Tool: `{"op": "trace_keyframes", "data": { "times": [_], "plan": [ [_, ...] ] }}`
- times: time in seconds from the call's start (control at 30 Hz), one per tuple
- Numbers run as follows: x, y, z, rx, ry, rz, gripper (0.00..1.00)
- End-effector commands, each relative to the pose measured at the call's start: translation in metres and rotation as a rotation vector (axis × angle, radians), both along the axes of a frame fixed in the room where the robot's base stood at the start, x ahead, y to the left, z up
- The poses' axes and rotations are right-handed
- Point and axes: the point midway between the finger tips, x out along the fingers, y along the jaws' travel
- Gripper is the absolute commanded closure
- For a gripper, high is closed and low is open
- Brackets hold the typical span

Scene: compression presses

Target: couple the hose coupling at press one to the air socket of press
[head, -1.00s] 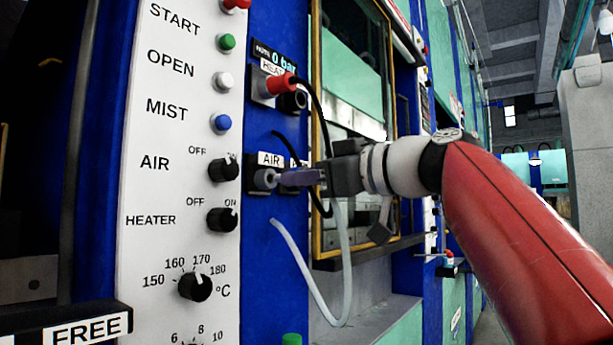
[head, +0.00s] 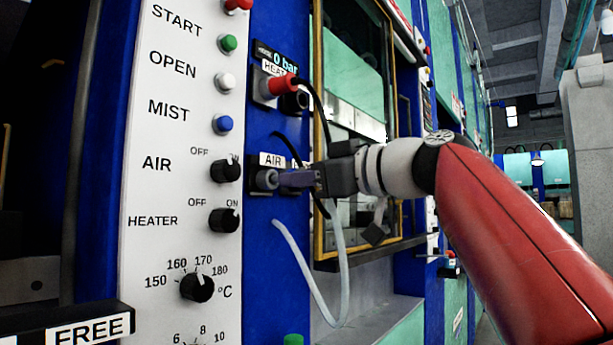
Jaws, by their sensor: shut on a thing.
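The air socket (head: 266,179) is a grey metal fitting on the blue press panel, below the white AIR label (head: 272,160). My gripper (head: 298,180) is directly at its right side, fingers pointing left at the socket. The gripper is shut on the hose coupling, which is mostly hidden by the fingers. A pale hose (head: 341,265) hangs in a loop below the gripper. The coupling end appears at or touching the socket mouth; whether it is seated cannot be told. The display above reads 0 bar.
A red heater plug (head: 283,85) with a black cable sits above the air socket. The white control panel (head: 150,130) with knobs and buttons stands left. The framed press window (head: 350,60) is behind my gripper. A FREE sign (head: 88,328) juts out at lower left.

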Motion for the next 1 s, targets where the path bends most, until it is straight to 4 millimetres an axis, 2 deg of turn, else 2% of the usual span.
{"op": "trace_keyframes", "data": {
  "times": [0.87, 0.9, 1.0],
  "plan": [
    [0.013, 0.018, 0.0, 0.0, 0.0, 0.002, 0.97],
    [0.014, 0.018, 0.0, 0.001, 0.0, 0.001, 0.72],
    [0.014, 0.018, 0.0, 0.001, 0.0, 0.001, 0.59]
  ]
}}
